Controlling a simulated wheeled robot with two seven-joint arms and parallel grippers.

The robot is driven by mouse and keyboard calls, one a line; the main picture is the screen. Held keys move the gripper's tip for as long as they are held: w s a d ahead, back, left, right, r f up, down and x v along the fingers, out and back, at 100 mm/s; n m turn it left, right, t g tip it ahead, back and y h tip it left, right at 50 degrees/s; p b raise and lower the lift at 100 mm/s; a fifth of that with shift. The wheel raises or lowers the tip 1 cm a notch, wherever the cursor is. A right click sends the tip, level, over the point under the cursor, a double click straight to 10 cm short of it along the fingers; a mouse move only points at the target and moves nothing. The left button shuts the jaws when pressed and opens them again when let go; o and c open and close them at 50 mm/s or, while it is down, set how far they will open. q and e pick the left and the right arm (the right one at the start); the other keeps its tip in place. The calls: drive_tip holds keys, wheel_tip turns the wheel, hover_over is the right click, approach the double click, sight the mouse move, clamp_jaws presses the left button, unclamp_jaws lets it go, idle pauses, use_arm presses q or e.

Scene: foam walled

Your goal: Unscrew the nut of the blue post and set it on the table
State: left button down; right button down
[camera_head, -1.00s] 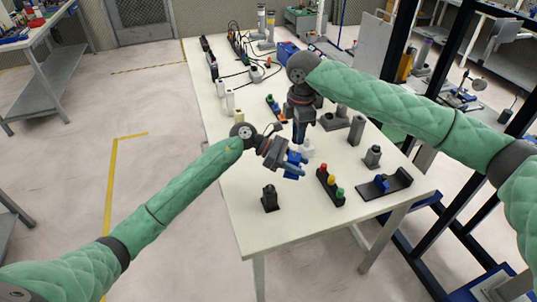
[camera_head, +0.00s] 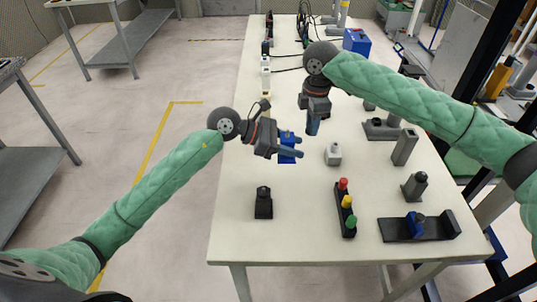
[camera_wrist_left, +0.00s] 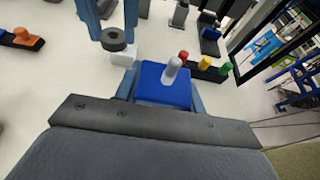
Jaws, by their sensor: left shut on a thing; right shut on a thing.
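The blue post (camera_wrist_left: 163,86) is a blue block with a light grey upright stud, clear in the left wrist view. My left gripper (camera_head: 291,147) is shut on its blue block and holds it above the table (camera_head: 300,220). The dark grey ring-shaped nut (camera_wrist_left: 114,39) is off the stud, to its left in the wrist view. My right gripper (camera_head: 312,128) is shut on the nut, its two fingers (camera_wrist_left: 108,17) reaching down to it in the wrist view. In the head view the nut cannot be made out.
A small white block (camera_head: 333,155) stands right of the grippers. A black stand (camera_head: 263,203), a rack with red, yellow and green pegs (camera_head: 346,212), a black holder (camera_head: 440,228) and grey fixtures (camera_head: 405,147) stand around. Table between black stand and rack is bare.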

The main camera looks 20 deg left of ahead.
use_arm(q)
drive_tip(key=w+a+f, duration=0.1)
drive_tip(key=a+f, duration=0.1)
drive_tip(key=w+a+f+p, duration=0.1)
drive_tip(key=w+a, duration=0.1)
drive_tip(key=a, duration=0.1)
drive_tip(key=w+a+f+p, duration=0.1)
drive_tip(key=w+a+f, duration=0.1)
drive_tip(key=shift+w+a+f, duration=0.1)
drive_tip(key=shift+a+f, duration=0.25)
drive_tip(key=shift+a, duration=0.05)
wheel_tip(320, 180, down, 4)
drive_tip(key=shift+r+p, duration=0.2)
drive_tip(key=shift+p, duration=0.65)
drive_tip(key=shift+f, duration=0.2)
drive_tip(key=shift+f, duration=0.15)
drive_tip(key=c, duration=0.9)
unclamp_jaws()
drive_tip(key=shift+o, duration=0.2)
